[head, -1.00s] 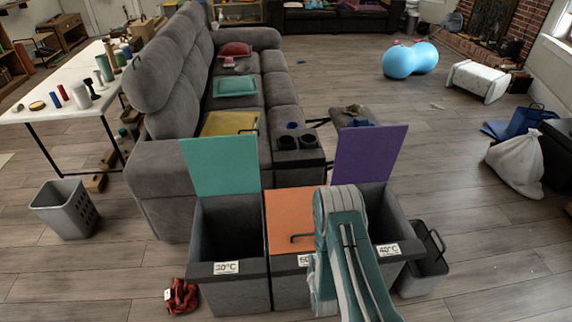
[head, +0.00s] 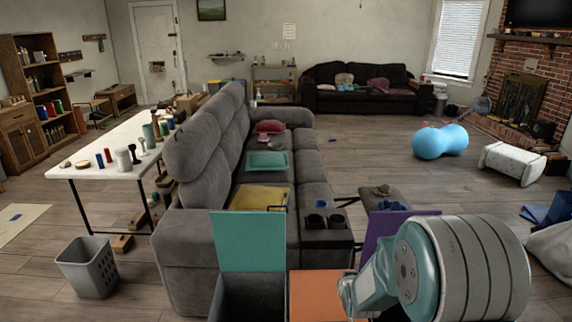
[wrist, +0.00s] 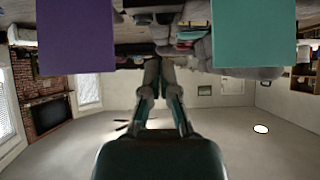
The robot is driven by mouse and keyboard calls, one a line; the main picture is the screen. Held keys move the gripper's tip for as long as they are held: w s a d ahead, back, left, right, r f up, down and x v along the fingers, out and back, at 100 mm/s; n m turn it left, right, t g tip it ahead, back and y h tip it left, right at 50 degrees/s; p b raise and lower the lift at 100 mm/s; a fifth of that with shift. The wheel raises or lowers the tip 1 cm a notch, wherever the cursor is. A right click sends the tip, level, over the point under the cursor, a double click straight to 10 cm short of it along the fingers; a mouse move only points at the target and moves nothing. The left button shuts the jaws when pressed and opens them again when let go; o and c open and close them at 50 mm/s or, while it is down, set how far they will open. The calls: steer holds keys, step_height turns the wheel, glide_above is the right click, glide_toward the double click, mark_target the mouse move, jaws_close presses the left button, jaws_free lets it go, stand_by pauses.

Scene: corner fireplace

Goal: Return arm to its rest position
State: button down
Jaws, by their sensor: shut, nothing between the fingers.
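My gripper (wrist: 153,66) shows in the wrist view, with its fingers together and nothing held between them. The wrist view is upside down, with the ceiling at the bottom. In the head view my arm is folded close to the camera at the lower right, in front of the bins; the gripper itself is not clear there. The hamper's raised teal lid (head: 248,241) stands left of the arm. The orange lid (head: 318,297) lies shut beside it. The raised purple lid (head: 385,235) is partly hidden behind my arm.
A grey sofa (head: 192,235) stands beyond the bins. A white table (head: 95,170) with several small objects and a grey basket (head: 88,267) are at left. A blue peanut ball (head: 440,142) lies on open floor at right. A pale bag (head: 553,247) sits at the right edge.

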steer(key=s+r+g, duration=0.1)
steer(key=s+r, duration=0.6)
steer(key=r, duration=0.3)
steer(key=s+r+g, duration=0.1)
steer(key=s+r, duration=0.4)
steer(key=s, duration=0.7)
steer(key=s+r+g, duration=0.2)
steer(key=s+r, duration=0.3)
steer(key=s, duration=0.7)
steer(key=shift+a+r+g, duration=0.15)
steer(key=shift+r+g, duration=0.1)
steer(key=shift+g, duration=0.05)
